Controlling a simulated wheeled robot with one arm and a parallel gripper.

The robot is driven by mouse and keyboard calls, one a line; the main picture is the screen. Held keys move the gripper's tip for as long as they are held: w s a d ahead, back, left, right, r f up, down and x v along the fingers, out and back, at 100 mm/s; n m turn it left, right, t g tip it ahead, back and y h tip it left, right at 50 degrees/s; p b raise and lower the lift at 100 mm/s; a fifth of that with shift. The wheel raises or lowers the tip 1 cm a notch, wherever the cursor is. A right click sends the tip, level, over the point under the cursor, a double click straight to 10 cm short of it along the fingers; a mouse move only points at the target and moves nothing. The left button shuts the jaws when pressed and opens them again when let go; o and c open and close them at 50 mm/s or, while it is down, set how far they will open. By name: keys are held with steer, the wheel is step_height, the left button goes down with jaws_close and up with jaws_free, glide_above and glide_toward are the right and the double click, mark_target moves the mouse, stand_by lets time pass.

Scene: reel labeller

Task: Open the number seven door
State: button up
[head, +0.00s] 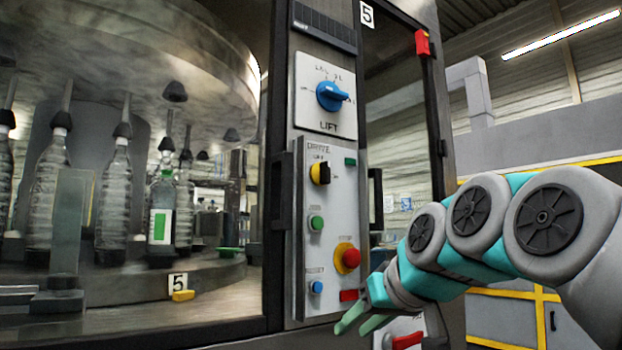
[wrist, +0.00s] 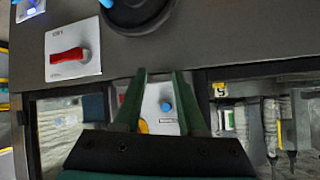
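No number seven is readable in either view; the labels I can read say 5. A large glass door (head: 265,90) with a dark frame is on the left, with a black handle (head: 279,190) at its right edge. My gripper (head: 350,322) is open and empty, low in front of the panel's bottom. Its two green fingers (wrist: 159,78) stand apart in the wrist view.
The control panel (head: 326,260) carries a red stop button (head: 348,257), a green button, a blue button and a yellow-black switch. Above it is a blue LIFT knob (head: 332,96). Behind the left glass are several bottles. In the wrist view a red switch (wrist: 67,56) lies left of the fingers.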

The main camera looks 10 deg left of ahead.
steer(key=a+r+n+t+y, duration=0.2)
steer(key=a+r+y, duration=0.25)
steer(key=r, duration=1.05)
steer(key=n+t+y+b, duration=0.1)
steer(key=n+y, duration=0.1)
glide_toward(289, 171)
steer(key=x, duration=0.3)
steer(key=shift+p+x, duration=0.85)
steer(key=shift+x, duration=2.95)
steer(key=shift+c, duration=0.2)
jaws_close()
